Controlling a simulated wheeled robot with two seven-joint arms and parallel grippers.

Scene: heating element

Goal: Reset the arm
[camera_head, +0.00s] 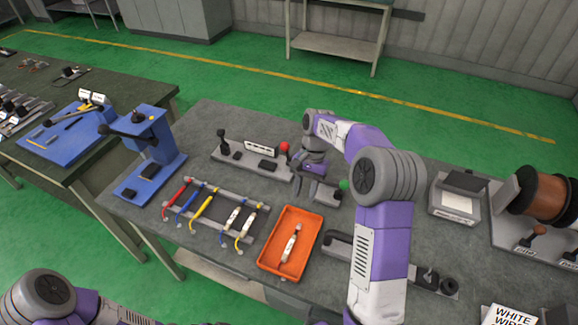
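My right arm (383,235) comes in from the bottom right and bends over the grey workbench (195,240). Its gripper (315,190) points down just above the bench, between a red knob (285,147) and a green knob (344,185). Its two fingers look apart, with nothing visible between them. The wrist hides part of the fixture behind it. My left arm (50,295) shows only at the bottom left corner, and its gripper is out of view.
An orange tray (264,262) holds one white-bodied heating element (291,243). Left of it, a rack (246,198) bears several coloured elements. A blue press (150,150) stands at the bench's left end. A scale-like device (458,194) and a copper spool (548,193) stand right.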

